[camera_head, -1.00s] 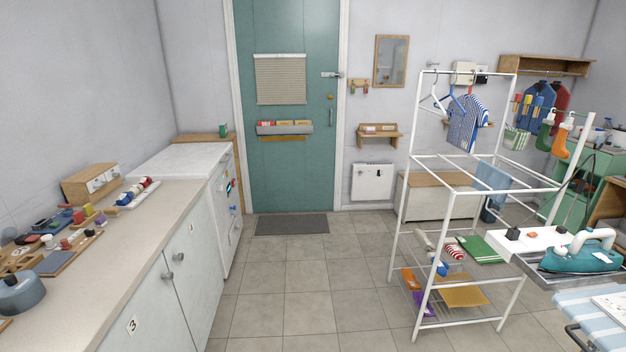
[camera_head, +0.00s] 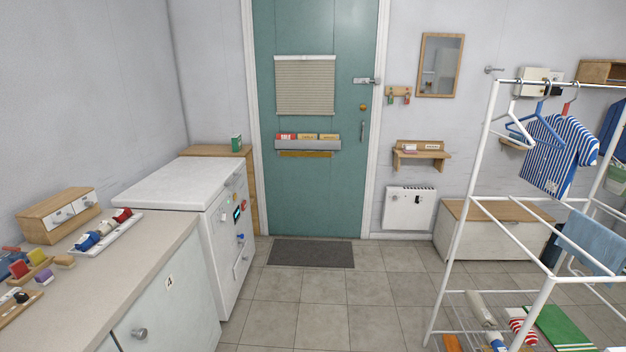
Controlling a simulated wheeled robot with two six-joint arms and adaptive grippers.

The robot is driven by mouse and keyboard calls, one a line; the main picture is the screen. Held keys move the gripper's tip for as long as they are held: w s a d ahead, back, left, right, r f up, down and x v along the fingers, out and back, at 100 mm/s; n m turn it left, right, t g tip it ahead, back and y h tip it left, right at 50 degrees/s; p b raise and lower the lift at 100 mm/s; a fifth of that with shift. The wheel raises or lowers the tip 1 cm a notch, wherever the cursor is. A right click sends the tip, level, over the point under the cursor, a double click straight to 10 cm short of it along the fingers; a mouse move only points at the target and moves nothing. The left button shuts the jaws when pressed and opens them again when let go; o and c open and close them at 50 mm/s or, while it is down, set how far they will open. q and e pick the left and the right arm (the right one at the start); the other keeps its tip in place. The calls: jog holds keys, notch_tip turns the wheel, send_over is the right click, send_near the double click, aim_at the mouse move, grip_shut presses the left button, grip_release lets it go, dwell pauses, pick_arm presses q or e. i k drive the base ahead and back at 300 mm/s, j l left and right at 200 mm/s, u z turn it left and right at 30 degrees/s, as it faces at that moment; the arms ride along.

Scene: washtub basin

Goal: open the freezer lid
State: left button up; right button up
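A white chest-shaped appliance (camera_head: 222,262) stands at the left, past the end of the counter. Its flat white lid (camera_head: 178,183) is down. I take it to be the freezer. Its front faces right and carries a small dark display and several coloured knobs or magnets. Neither of my grippers shows in the head view.
The counter (camera_head: 140,268) at left holds a wooden drawer box (camera_head: 60,214) and a white tray of small items (camera_head: 104,235). A white drying rack (camera_head: 462,232) with hung clothes stands at right. Tiled floor between them is free, up to a dark mat (camera_head: 311,253) before the green door (camera_head: 312,195).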

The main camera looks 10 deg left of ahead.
aim_at(186, 183)
jog(key=i+l+u, duration=0.15)
jog(key=i+u, duration=0.25)
jog(key=i+l+u, duration=0.25)
jog(key=i+u, duration=0.2)
jog(key=i+l+u, duration=0.55)
jog(key=i+u, duration=0.2)
jog(key=i+l+u, duration=0.2)
jog(key=u, duration=0.15)
jog(key=i+l+u, duration=0.35)
jog(key=k, duration=0.1)
